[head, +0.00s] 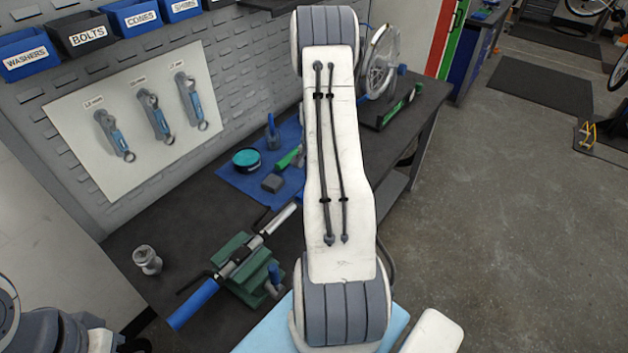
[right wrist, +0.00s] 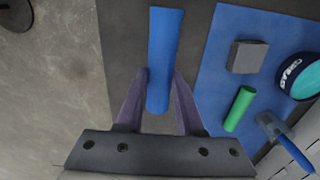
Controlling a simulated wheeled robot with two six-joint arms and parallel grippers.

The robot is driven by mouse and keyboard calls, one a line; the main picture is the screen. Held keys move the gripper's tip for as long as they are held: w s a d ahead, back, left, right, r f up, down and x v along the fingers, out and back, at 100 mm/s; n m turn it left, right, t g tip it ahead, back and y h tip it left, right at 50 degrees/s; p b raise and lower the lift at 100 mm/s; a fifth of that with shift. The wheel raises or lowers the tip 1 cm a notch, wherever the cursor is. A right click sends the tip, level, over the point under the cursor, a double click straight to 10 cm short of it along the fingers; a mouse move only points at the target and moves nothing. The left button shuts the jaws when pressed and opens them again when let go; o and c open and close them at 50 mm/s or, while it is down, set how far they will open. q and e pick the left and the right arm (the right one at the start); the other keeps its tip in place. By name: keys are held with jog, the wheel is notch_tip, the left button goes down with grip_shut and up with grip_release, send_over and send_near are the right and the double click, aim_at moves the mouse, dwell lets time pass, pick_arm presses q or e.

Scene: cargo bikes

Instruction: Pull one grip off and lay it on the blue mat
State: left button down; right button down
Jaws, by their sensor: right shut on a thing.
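My right gripper (right wrist: 160,88) is shut on a blue grip (right wrist: 165,45), seen in the right wrist view. The grip is off the bar and held above the dark bench, beside the blue mat (right wrist: 213,90). In the head view my arm hides this gripper and grip. The blue mat (head: 232,182) lies on the bench there. The handlebar is clamped in a green vise (head: 236,262); its far end (head: 280,218) is bare silver and its near end carries another blue grip (head: 194,305). My left gripper is not in view.
The mat bears a teal tin (head: 246,159), a grey block (head: 272,183), a green cylinder (right wrist: 239,108) and a blue-handled brush (head: 272,135). A small metal jar (head: 147,260) stands near the wall. A wheel (head: 381,62) stands at the far bench end.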

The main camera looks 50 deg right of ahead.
jog(key=shift+r, duration=0.15)
jog(key=shift+d+r+p, duration=0.25)
jog(key=shift+r+p, duration=0.35)
jog(key=shift+r, duration=0.2)
jog(key=shift+d+r+p, duration=0.25)
jog(key=shift+r+p, duration=0.35)
jog(key=shift+r, duration=0.2)
jog(key=shift+d+r+p, duration=0.25)
jog(key=shift+r+p, duration=0.35)
jog(key=shift+r, duration=0.2)
